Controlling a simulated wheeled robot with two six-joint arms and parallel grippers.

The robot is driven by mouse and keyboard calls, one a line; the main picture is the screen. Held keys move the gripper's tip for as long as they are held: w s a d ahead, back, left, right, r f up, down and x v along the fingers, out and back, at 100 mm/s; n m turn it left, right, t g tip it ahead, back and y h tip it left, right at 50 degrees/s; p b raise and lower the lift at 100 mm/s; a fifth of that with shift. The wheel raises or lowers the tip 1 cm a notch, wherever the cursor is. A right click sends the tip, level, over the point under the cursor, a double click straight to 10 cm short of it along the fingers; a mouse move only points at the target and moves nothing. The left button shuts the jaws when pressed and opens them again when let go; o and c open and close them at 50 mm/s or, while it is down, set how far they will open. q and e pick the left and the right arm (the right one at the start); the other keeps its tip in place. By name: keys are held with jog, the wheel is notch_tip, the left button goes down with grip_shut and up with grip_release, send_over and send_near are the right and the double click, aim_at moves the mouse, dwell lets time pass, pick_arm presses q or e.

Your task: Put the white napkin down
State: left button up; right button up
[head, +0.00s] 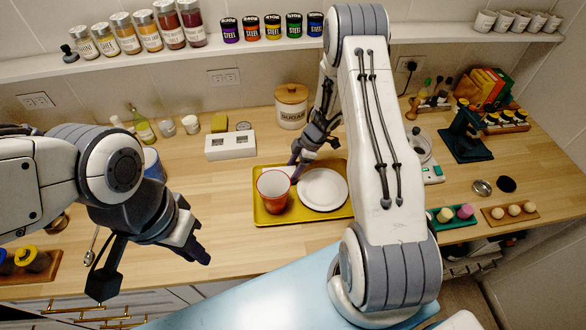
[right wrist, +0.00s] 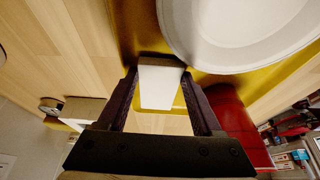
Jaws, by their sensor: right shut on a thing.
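The white napkin (right wrist: 160,84) is between the fingers of my right gripper (right wrist: 162,95) in the right wrist view. The gripper is shut on it, over the rim of a yellow tray (right wrist: 128,28). Whether the napkin touches the tray I cannot tell. In the head view my right gripper (head: 297,168) is at the tray's (head: 262,218) far side, behind the orange-red cup (head: 273,192) and the white plate (head: 322,189). The napkin cannot be made out there. My left gripper (head: 198,248) hangs over the counter's front left; its finger gap is unclear.
A white block with dark openings (head: 230,146) and a lidded canister (head: 291,106) stand behind the tray. A scale (head: 430,168) and a green tray (head: 450,220) are to the right.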

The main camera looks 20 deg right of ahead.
jog(key=shift+f, duration=0.2)
jog(key=shift+f, duration=0.15)
jog(key=o, duration=1.3)
